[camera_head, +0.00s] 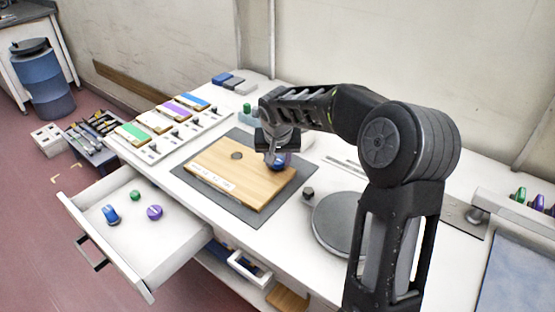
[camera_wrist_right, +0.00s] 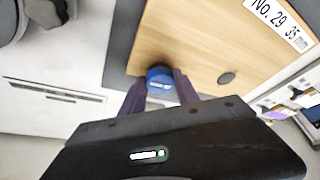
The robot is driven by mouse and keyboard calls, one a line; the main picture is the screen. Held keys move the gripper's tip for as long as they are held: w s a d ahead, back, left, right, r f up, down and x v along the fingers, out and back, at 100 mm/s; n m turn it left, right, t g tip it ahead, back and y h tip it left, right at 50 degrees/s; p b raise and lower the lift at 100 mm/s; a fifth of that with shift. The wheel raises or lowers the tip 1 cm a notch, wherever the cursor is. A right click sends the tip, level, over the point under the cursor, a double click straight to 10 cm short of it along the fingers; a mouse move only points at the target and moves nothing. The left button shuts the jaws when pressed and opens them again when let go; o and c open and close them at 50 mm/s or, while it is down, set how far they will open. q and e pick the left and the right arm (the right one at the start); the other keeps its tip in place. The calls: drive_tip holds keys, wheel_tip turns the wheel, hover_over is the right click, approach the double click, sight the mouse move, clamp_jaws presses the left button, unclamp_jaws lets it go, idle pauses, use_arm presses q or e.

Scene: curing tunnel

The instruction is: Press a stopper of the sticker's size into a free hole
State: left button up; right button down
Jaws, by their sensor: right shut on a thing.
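The wooden board (camera_head: 240,174) lies on a dark mat on the white table. Its white sticker (camera_wrist_right: 278,22) reads "No. 29 35 mm" in the right wrist view. A dark round hole (camera_head: 237,155) shows in the board, and also in the right wrist view (camera_wrist_right: 226,78). My right gripper (camera_head: 276,158) is shut on a blue stopper (camera_wrist_right: 160,80), at the board's far right part. The fingers and stopper hide what is under it, so I cannot tell whether it sits in a hole. My left gripper is not in view.
An open drawer (camera_head: 152,262) holds a blue stopper (camera_head: 110,215), a green stopper (camera_head: 135,195) and a purple stopper (camera_head: 155,212). A round grey plate (camera_head: 340,222) stands right of the mat. Coloured sample boards (camera_head: 160,121) line the table's left. Stoppers also stand at the far right.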

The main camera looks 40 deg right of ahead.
drive_tip(key=shift+f+b, duration=0.6)
idle(0.7)
drive_tip(key=c, duration=0.8)
unclamp_jaws()
drive_tip(key=shift+o, duration=0.4)
drive_tip(key=shift+o, duration=1.3)
drive_tip(key=shift+s, duration=0.1)
drive_tip(key=shift+r+p, duration=2.15)
drive_tip(key=shift+r, duration=1.4)
